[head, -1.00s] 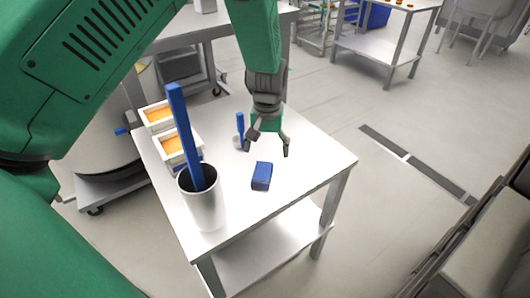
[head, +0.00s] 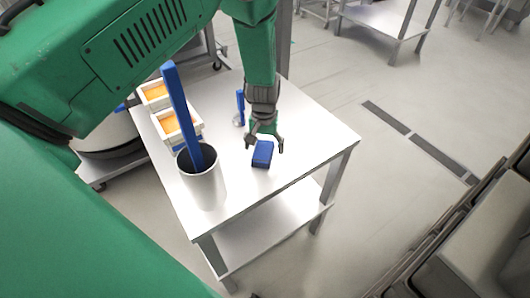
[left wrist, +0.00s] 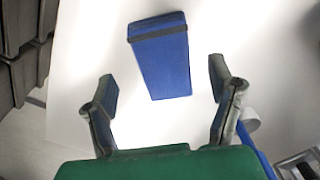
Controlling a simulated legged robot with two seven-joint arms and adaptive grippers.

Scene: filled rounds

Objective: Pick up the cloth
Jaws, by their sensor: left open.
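The cloth is a small folded blue block (head: 262,154) with a dark band, lying on the white table (head: 300,150). In the left wrist view the cloth (left wrist: 161,62) lies ahead of the fingers, apart from them. My left gripper (head: 264,146) is open above the cloth, its fingers spread to either side in the head view. In the left wrist view the left gripper (left wrist: 165,98) shows nothing between its fingertips but the near end of the cloth. My right gripper is not in view.
A grey cup (head: 203,180) holding a tall blue stick (head: 180,115) stands left of the cloth. Two white boxes with orange contents (head: 172,124) and a small blue-handled item (head: 240,106) stand behind. The table's right side is clear.

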